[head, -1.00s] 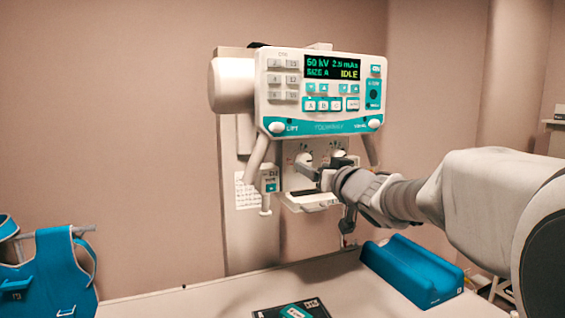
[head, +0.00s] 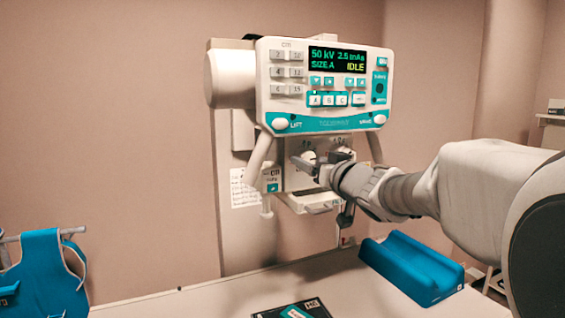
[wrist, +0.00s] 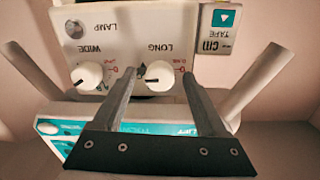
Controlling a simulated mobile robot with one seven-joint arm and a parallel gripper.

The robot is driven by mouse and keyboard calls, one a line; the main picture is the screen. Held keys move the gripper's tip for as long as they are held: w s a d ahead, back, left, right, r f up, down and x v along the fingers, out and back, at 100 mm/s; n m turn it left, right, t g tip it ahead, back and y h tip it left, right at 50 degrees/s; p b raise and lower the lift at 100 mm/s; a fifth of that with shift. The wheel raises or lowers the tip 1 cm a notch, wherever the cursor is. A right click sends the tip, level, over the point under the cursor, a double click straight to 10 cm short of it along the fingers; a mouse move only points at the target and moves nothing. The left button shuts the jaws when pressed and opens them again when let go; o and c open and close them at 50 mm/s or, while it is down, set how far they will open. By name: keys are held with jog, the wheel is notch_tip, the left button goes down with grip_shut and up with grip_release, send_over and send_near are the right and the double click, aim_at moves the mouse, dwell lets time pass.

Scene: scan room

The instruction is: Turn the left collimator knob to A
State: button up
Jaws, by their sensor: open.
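The left collimator knob, labelled LONG in the wrist view, is a white dial (wrist: 159,75) with its pointer turned partly away; I cannot read its setting. It also shows small in the head view (head: 307,156), partly behind my gripper. My gripper (wrist: 158,72) is open, its two dark fingertips on either side of the LONG knob in the picture. I cannot tell whether they touch it. In the head view my gripper (head: 319,161) is in front of the collimator face. The second knob, WIDE (wrist: 88,75), is outside the fingers.
The control panel (head: 285,102) above reads SIZE A and IDLE. A table (head: 210,300) lies below with a blue cushion (head: 410,268) and a dark plate (head: 290,311). A blue vest (head: 45,275) hangs at left.

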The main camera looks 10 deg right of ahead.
grip_shut()
jog(key=shift+f+n, duration=0.1)
jog(key=shift+n, duration=0.2)
jog(key=n+b, duration=0.2)
jog(key=n, duration=0.1)
jog(key=shift+n, duration=0.4)
jog(key=n+b, duration=0.2)
jog(key=n, duration=0.1)
jog(key=shift+d+n, duration=0.1)
jog(key=shift+n, duration=0.2)
jog(key=n+b, duration=0.2)
jog(key=n, duration=0.2)
jog(key=shift+n, duration=0.3)
jog(key=shift+n+y+b, duration=0.4)
jog(key=shift+n+b, duration=0.45)
jog(key=shift+n, duration=0.95)
